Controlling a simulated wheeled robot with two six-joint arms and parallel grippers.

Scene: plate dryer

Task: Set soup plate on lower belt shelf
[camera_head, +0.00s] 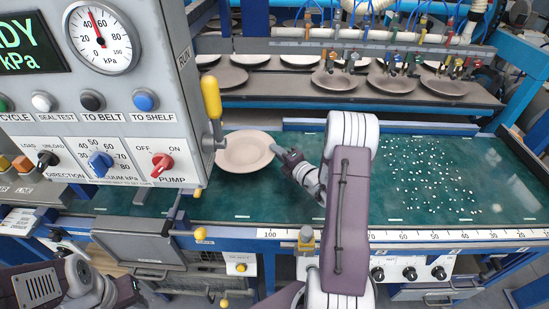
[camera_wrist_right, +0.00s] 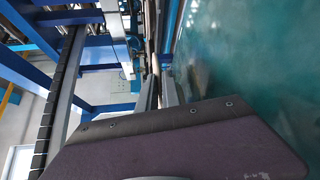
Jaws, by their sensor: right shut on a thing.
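The soup plate (camera_head: 246,153) is pale, round and level-looking, over the left part of the green belt (camera_head: 330,205) in the head view. My right gripper (camera_head: 280,152) is shut on the plate's right rim. Whether the plate rests on the belt or hangs just above it, I cannot tell. The right wrist view shows the green belt (camera_wrist_right: 245,60) on its right side, but no clear view of the plate. My left gripper (camera_head: 62,242) seems to be at the lower left, by the frame below the control panel; its jaws are not clear.
The control panel (camera_head: 100,130) with a gauge hangs close to the plate's left, its yellow-handled lever (camera_head: 211,100) nearest. Behind, a dark shelf (camera_head: 300,103) carries several plates under suction cups and hoses. Small white dots cover the belt's right part. A ruled rail (camera_head: 420,236) edges the front.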

